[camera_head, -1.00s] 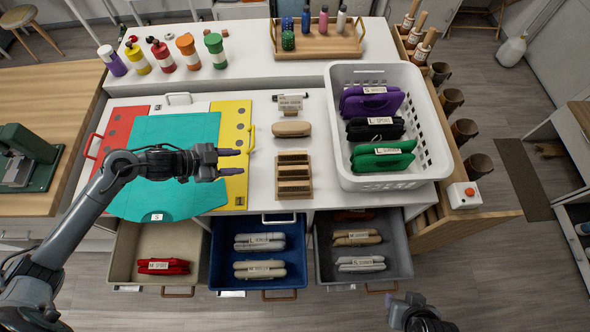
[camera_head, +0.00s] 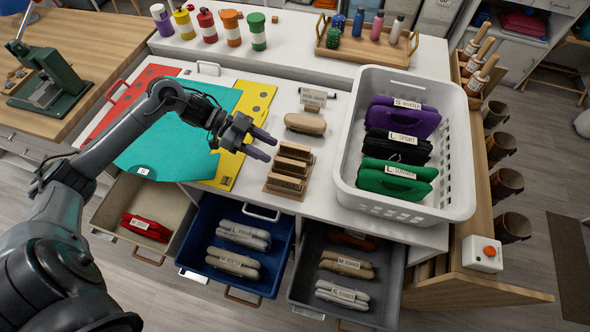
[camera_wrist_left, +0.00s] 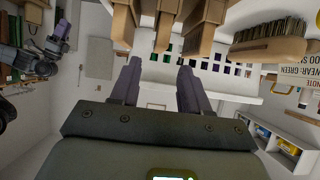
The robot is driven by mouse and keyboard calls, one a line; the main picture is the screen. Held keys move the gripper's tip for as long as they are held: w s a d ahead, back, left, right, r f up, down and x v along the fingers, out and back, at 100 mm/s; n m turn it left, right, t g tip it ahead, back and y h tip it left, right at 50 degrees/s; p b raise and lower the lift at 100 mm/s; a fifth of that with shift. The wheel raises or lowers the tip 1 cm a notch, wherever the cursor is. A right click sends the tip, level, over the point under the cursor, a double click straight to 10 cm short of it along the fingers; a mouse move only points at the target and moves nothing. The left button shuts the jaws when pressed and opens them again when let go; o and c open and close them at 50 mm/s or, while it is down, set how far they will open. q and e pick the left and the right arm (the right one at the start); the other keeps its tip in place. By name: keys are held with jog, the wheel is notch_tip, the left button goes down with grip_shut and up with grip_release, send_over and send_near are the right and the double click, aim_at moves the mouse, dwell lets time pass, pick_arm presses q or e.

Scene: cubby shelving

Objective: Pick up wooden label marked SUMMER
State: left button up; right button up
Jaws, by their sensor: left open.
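A small wooden rack (camera_head: 273,187) on the white counter holds three upright wooden labels (camera_head: 294,152). I cannot read which one is marked SUMMER. My left gripper (camera_head: 271,147) is open and empty, with its purple-grey fingers pointing right, just left of the labels. In the left wrist view the open fingers (camera_wrist_left: 159,66) show below the wooden labels (camera_wrist_left: 168,20), apart from them.
A wooden brush (camera_head: 305,123) lies behind the rack, with a small sign (camera_head: 313,96) beyond it. A white basket (camera_head: 455,190) of folded clothes stands to the right. Open drawers, including a blue one (camera_head: 200,222), lie below the counter's front edge.

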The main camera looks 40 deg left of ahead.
aim_at(285, 160)
pick_arm(q)
jog(key=shift+f+b+x, duration=0.2)
jog(key=shift+b+x, duration=0.55)
jog(key=shift+x, duration=3.45)
jog(key=shift+s, duration=0.1)
jog(key=shift+c, duration=0.3)
grip_shut()
